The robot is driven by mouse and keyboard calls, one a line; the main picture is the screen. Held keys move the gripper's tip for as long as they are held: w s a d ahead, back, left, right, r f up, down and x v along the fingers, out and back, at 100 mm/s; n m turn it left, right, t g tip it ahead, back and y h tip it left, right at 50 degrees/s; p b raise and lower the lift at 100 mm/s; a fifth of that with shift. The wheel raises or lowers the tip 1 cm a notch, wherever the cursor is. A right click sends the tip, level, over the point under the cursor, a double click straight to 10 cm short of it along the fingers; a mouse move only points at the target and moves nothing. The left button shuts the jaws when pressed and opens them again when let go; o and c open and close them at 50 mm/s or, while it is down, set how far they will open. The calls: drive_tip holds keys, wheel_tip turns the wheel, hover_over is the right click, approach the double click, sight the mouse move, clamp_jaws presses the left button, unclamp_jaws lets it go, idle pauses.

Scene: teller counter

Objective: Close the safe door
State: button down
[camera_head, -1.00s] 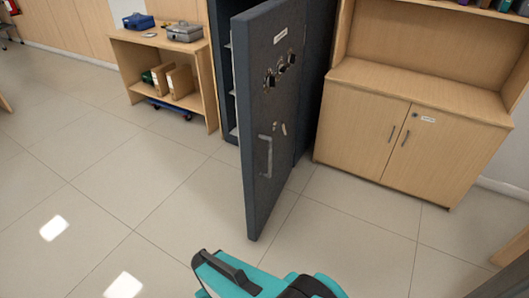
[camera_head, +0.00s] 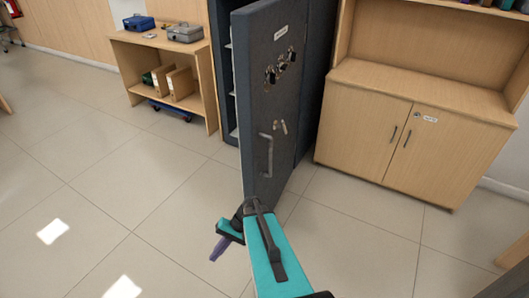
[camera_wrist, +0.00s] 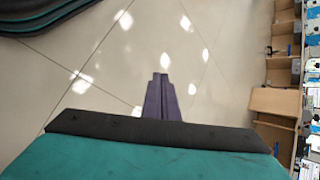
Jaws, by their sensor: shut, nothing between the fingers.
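The dark blue-grey safe door (camera_head: 262,110) stands open, swung out from the safe (camera_head: 313,85) toward the camera. Its outer face shows a pale handle (camera_head: 266,156), dials and a label. A strip of the safe's interior with pale shelves shows left of the door. My gripper (camera_head: 216,254) is low in front of the door's free edge, slightly left of it, with purple fingers pointing down. My arm hides the door's bottom corner; contact with the door cannot be told. In the wrist view my gripper (camera_wrist: 162,78) is shut and empty above bare floor.
A wooden cabinet (camera_head: 400,135) stands right of the safe. A low wooden shelf (camera_head: 165,75) with cash boxes and binders stands left of it. The tiled floor (camera_head: 110,190) to the left and front is clear.

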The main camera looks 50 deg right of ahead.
drive_tip(key=w+d+r+m+t+b, duration=0.1)
drive_tip(key=w+d+r+t, duration=0.15)
drive_tip(key=d, duration=0.25)
drive_tip(key=w+d+r+m+t, duration=0.1)
drive_tip(key=d+r+t, duration=0.15)
drive_tip(key=d, duration=0.25)
drive_tip(key=m+t+h+b, duration=0.3)
drive_tip(key=t, duration=0.7)
approach(257, 146)
drive_tip(key=v, duration=0.8)
drive_tip(key=shift+w+d+f+m, duration=0.15)
drive_tip(key=shift+m, duration=0.15)
drive_tip(key=shift+w+y, duration=0.15)
drive_tip(key=shift+y, duration=0.15)
drive_tip(key=p+x, duration=0.1)
drive_tip(key=x, duration=1.2)
drive_tip(key=shift+w, duration=0.4)
